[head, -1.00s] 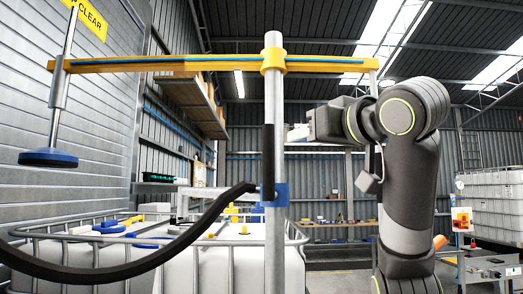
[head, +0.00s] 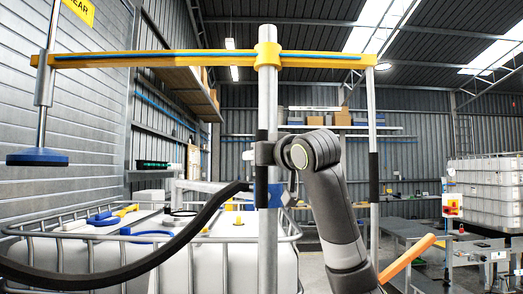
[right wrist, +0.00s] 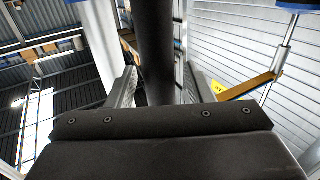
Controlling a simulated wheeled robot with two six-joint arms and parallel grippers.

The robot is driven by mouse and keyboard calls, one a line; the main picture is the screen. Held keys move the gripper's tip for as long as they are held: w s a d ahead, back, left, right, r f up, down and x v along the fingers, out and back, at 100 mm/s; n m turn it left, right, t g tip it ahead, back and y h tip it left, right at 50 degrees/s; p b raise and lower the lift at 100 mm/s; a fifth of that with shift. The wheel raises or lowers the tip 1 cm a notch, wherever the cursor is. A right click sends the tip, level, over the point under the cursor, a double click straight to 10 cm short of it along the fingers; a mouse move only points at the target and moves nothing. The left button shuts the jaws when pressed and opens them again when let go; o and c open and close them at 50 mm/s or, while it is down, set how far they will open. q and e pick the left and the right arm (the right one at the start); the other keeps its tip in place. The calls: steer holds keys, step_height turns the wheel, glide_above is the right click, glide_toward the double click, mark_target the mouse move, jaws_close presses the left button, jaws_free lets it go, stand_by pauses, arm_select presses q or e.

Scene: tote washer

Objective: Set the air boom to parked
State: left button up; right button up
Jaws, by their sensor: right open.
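The yellow air boom (head: 160,58) runs level across the head view, on a grey post (head: 268,100). A rod with a blue disc (head: 37,158) hangs from its left end. A rod with a black sleeve (head: 374,178) hangs from its right end. My right gripper (head: 263,153) is at the post, beside a black upright bar (head: 262,135). In the right wrist view my open fingers (right wrist: 163,85) stand either side of a dark bar (right wrist: 156,45); contact cannot be told. The yellow boom (right wrist: 248,88) also shows there. My left gripper is out of view.
A black hose (head: 130,278) loops across the front to a blue bracket (head: 272,195) on the post. Caged white tanks (head: 225,262) stand below the boom. An orange bar (head: 407,258) juts up at right. More tanks (head: 487,200) stand at far right.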

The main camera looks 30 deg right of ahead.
steer(key=shift+w, duration=0.1)
steer(key=shift+c, duration=0.5)
jaws_close()
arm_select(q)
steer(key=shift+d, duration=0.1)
